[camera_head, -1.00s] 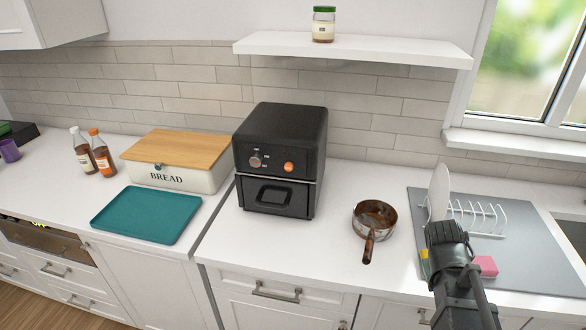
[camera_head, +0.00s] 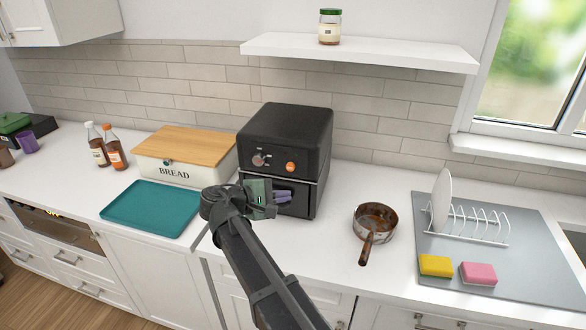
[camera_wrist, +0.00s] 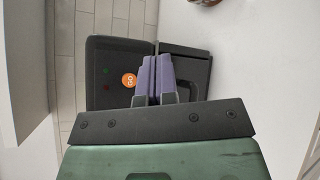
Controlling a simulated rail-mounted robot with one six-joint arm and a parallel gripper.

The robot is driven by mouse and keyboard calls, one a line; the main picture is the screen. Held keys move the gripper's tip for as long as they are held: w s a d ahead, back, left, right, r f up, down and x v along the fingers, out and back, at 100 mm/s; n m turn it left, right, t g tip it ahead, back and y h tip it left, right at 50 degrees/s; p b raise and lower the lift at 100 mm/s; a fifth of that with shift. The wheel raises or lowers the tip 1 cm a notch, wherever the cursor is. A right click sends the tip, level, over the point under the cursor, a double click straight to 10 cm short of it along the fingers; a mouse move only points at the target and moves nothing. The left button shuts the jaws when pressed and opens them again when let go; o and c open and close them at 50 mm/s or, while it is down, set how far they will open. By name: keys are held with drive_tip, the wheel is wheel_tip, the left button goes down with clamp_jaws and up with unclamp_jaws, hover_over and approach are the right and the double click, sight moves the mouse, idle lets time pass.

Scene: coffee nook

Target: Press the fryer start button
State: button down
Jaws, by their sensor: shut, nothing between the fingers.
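The black fryer (camera_head: 283,130) stands on the white counter against the tiled wall. Its round orange start button (camera_head: 291,167) is on the upper right of its front panel, and a knob (camera_head: 259,160) sits to the left. My gripper (camera_head: 290,197) is shut and empty, in front of the fryer's lower drawer and below the button. In the wrist view the orange button (camera_wrist: 129,80), marked "GO", shows just left of my purple fingertips (camera_wrist: 154,60). I cannot tell how wide the gap to the panel is. My gripper and arm hide part of the drawer.
A teal tray (camera_head: 150,207) and a bread box (camera_head: 184,174) stand left of the fryer. A pan (camera_head: 374,222) is to the right, then a grey mat (camera_head: 470,282) with a dish rack and two sponges. A shelf (camera_head: 360,52) juts out above.

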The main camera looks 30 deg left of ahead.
sight(290, 167)
drive_tip(key=shift+s+a+r+t, duration=0.3)
drive_tip(key=shift+s+a, duration=0.2)
drive_tip(key=shift+a, duration=0.2)
drive_tip(key=w+a, duration=0.2)
drive_tip(key=w, duration=0.6)
drive_tip(key=shift+w+a, duration=0.2)
drive_tip(key=shift+a, duration=0.2)
drive_tip(key=shift+w, duration=0.1)
idle(1.3)
drive_tip(key=shift+w+a, duration=0.15)
drive_tip(key=shift+w, duration=0.15)
drive_tip(key=shift+w+a, duration=0.25)
drive_tip(key=shift+w, duration=0.5)
idle(0.9)
drive_tip(key=shift+s+d, duration=0.2)
drive_tip(key=shift+s, duration=0.4)
drive_tip(key=shift+s+d, duration=0.2)
drive_tip(key=shift+s, duration=0.35)
